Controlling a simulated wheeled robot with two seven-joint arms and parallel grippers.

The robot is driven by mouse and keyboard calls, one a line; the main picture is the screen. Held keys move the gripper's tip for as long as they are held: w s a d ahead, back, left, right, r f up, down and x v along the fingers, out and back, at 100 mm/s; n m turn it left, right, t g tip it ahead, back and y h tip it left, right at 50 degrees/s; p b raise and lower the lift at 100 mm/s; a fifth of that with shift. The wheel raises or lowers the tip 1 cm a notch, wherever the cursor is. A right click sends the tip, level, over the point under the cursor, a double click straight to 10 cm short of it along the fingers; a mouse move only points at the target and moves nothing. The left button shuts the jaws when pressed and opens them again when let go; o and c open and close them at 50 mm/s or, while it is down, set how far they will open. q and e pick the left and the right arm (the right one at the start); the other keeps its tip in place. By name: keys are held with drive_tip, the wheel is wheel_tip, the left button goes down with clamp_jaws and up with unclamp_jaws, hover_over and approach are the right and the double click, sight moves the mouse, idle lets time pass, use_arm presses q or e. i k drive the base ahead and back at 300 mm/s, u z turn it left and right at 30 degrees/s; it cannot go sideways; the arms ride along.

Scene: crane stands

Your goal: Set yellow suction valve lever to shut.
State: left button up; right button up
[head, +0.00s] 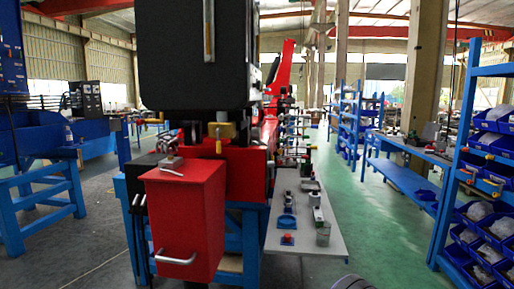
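A black tank (180,60) sits high on a red crane stand. Under it is a brass-yellow valve (226,130) on a short pipe. A small yellow lever (219,146) appears to hang straight down at the front of this valve. It is small, so its exact setting is hard to read.
A red box (187,215) with a metal handle (176,258) juts out below the valve. A grey side table (310,240) at its right holds small fittings and a red button (287,238). Blue shelves (470,150) stand at far right. Green floor between is clear.

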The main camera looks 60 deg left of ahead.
sight(218, 148)
drive_tip(key=i, duration=1.3)
drive_tip(key=u, duration=1.95)
